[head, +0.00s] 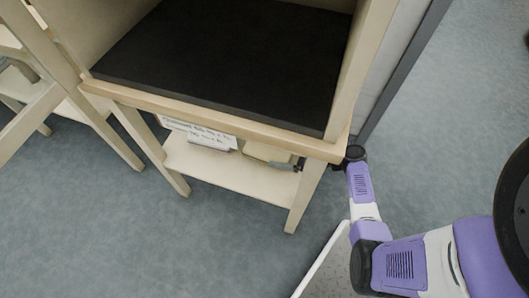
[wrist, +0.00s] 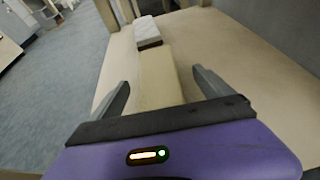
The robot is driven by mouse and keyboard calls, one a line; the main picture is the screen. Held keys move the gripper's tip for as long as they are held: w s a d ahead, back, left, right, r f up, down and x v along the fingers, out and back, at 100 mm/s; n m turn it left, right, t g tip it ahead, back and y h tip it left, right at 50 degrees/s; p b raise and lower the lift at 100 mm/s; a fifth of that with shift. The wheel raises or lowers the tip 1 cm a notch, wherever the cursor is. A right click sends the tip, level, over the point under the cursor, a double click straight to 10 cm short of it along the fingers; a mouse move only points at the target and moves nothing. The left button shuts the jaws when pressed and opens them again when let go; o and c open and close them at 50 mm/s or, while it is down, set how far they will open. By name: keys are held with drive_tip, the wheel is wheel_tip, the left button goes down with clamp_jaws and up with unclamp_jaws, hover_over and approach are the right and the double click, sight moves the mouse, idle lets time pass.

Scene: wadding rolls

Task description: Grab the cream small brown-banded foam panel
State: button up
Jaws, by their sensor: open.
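A cream panel (wrist: 158,72) lies flat on the low shelf and shows lengthwise in the wrist view. I cannot make out a brown band on it. In the head view, the cream panel (head: 266,152) is partly hidden under the upper board's front edge. My gripper (wrist: 160,80) is open, with one finger on each side of the panel's near part. I cannot tell whether the fingers touch it. In the head view, only a dark bit of my gripper (head: 297,164) shows at the panel's right end, by the table leg.
A white-topped block with a brown side (wrist: 147,32) sits just beyond the panel. White pieces with dark writing (head: 211,138) lie left on the low shelf (head: 228,172). The upper board (head: 215,118) and the right front leg (head: 304,195) bound the space around my gripper.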

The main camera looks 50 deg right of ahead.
sight(271, 152)
drive_tip(key=b+x, duration=0.1)
drive_tip(key=x, duration=0.1)
drive_tip(key=b+x, duration=0.1)
drive_tip(key=x, duration=0.2)
drive_tip(key=shift+a+f, duration=0.2)
drive_tip(key=shift+f, duration=0.2)
drive_tip(key=shift+w+a, duration=0.15)
drive_tip(key=shift+w, duration=0.2)
drive_tip(key=c, duration=1.4)
